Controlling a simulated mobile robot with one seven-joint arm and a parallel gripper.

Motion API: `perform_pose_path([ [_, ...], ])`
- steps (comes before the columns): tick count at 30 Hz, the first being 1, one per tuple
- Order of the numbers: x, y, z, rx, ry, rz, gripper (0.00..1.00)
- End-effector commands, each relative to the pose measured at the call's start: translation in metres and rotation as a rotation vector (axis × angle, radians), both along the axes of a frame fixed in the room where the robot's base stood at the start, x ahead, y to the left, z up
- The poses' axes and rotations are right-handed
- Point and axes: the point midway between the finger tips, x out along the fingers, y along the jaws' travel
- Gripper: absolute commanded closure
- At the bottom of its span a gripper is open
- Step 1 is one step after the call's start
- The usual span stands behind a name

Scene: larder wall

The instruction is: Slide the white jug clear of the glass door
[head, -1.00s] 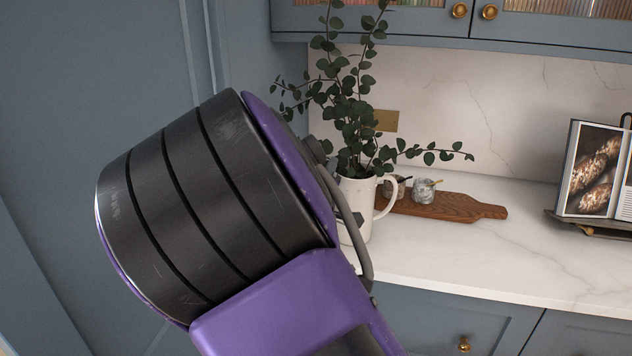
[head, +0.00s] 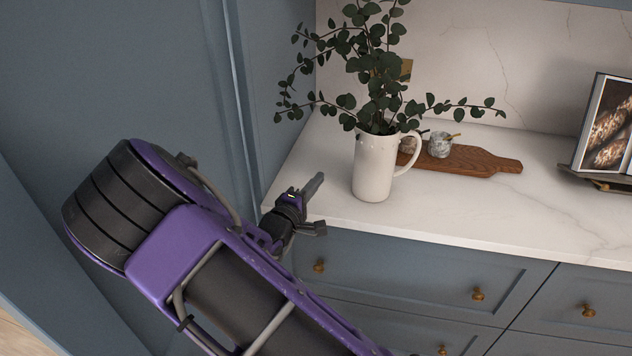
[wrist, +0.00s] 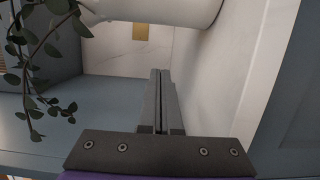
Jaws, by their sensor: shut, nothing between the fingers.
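The white jug (head: 372,172) stands upright on the marble counter near its front edge, handle to the right, with leafy eucalyptus stems (head: 380,85) in it. My gripper (head: 316,183) is just left of the jug, over the counter's left front end, apart from it. In the wrist view my gripper (wrist: 160,73) has its two fingers together with nothing between them. The white jug (wrist: 160,8) shows there as a pale curved body at the top edge, with stems at the left. No glass door can be made out now.
A wooden board (head: 470,158) with small marble pots (head: 440,145) lies behind and right of the jug. A cookbook on a stand (head: 605,125) is at the far right. A blue tall panel (head: 255,70) closes the left side. The front counter right of the jug is clear.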

Motion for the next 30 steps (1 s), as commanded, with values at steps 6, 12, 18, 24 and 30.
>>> perform_pose_path([
  [6,0.042,-0.028,0.000,0.000,-0.002,-0.003,1.00],
  [12,0.054,-0.053,0.001,-0.002,0.001,-0.002,1.00],
  [18,0.048,-0.071,0.000,0.000,0.001,0.000,1.00],
  [24,0.047,-0.075,0.000,0.002,-0.001,0.001,1.00],
  [30,0.047,-0.075,0.000,0.002,-0.001,0.001,1.00],
])
